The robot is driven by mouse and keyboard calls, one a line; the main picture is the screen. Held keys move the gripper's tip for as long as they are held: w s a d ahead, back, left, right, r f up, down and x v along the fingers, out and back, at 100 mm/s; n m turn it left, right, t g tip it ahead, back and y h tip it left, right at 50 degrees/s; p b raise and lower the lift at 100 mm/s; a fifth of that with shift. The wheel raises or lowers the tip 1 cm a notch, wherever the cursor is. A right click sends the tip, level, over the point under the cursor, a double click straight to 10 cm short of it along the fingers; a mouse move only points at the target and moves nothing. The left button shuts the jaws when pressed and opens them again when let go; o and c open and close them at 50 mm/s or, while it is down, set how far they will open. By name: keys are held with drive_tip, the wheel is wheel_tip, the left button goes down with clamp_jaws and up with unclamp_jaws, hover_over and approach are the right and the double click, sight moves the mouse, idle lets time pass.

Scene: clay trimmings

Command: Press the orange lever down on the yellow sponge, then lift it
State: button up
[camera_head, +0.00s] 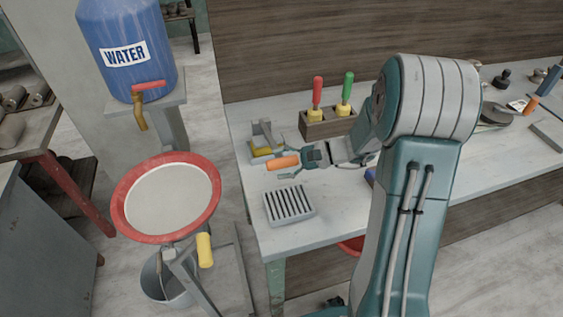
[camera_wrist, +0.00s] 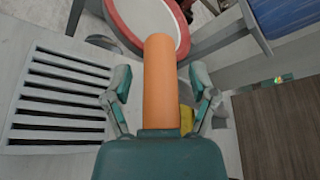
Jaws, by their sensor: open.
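The orange lever (camera_head: 283,163) shows as a thick orange handle at the left end of the bench, beside a grey metal press frame (camera_head: 262,134). In the wrist view the orange lever (camera_wrist: 160,85) lies lengthwise between the two fingers of my gripper (camera_wrist: 160,88). The fingers are apart, with a gap on each side of the handle. In the head view my gripper (camera_head: 290,161) is open around the handle. The yellow sponge (camera_head: 262,151) sits in the press frame behind the lever. Only a yellow piece of it (camera_wrist: 186,118) shows in the wrist view, partly hidden by the lever.
A slatted grey rack (camera_head: 289,204) lies in front of my gripper on the bench (camera_head: 335,212). A wooden block (camera_head: 328,123) with red- and green-handled tools stands behind.

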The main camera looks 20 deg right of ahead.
drive_tip(key=shift+c, duration=0.4)
clamp_jaws()
